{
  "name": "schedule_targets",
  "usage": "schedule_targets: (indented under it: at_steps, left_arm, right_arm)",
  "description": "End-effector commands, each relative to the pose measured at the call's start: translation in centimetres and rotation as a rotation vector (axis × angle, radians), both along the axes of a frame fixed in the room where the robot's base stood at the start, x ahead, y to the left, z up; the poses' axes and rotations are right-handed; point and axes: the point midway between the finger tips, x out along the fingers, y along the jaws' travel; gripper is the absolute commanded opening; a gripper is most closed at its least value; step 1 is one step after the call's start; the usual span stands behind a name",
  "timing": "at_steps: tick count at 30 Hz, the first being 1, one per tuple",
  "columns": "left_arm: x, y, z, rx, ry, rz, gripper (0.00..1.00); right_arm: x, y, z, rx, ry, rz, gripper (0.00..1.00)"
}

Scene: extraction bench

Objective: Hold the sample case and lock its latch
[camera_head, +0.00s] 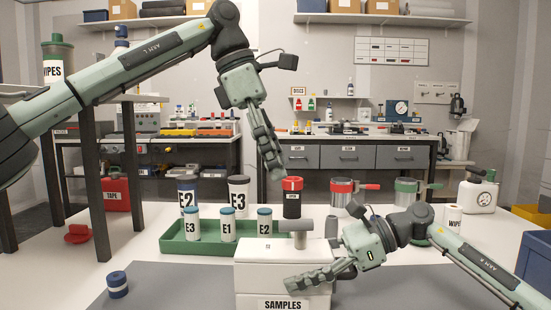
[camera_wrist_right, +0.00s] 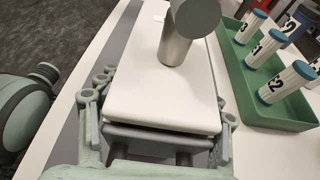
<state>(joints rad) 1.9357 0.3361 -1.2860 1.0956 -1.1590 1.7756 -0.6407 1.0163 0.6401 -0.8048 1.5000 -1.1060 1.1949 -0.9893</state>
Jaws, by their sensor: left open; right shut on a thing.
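The white sample case (camera_head: 254,279), labelled SAMPLES, stands on the grey mat at the front of the bench. A grey metal T-shaped part (camera_head: 298,230) stands up from its top; I cannot tell whether it is the latch. My right gripper (camera_head: 315,258) is shut on the case from the right, one finger along its front and one behind. The right wrist view shows its fingers on both sides of the white lid (camera_wrist_right: 160,95), under the grey part (camera_wrist_right: 178,45). My left gripper (camera_head: 274,172) is open and empty, above and behind the case, with its fingers pointing down.
A green tray (camera_head: 172,246) with several labelled bottles sits behind and left of the case. A red-lidded dark jar (camera_head: 292,198) stands behind the case. A blue-grey cylinder (camera_head: 117,284) is at front left. The mat between it and the case is clear.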

Motion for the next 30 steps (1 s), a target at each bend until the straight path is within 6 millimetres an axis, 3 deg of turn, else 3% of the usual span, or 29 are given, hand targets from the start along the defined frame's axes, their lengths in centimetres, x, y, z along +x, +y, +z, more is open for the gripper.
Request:
schedule_targets:
  at_steps: [9,16,23,30]
  left_arm:
    - [0.0,0.1,0.2,0.0,0.0,0.0,0.71]
    - [-0.2,-0.8,-1.6,-0.077,0.035,-0.033,0.43]
    - [-1.1,-2.7,-5.8,-0.379,0.129,-0.099,0.39]
    - [-1.4,-1.1,-8.3,-0.739,0.181,-0.057,0.39]
  right_arm:
    - [0.0,0.0,-0.2,-0.003,0.002,0.0,0.22]
    - [0.0,0.0,-0.3,-0.002,0.003,0.001,0.22]
    - [0.0,0.0,-0.2,-0.003,0.003,0.001,0.22]
    - [0.0,0.0,-0.3,-0.003,0.004,0.001,0.22]
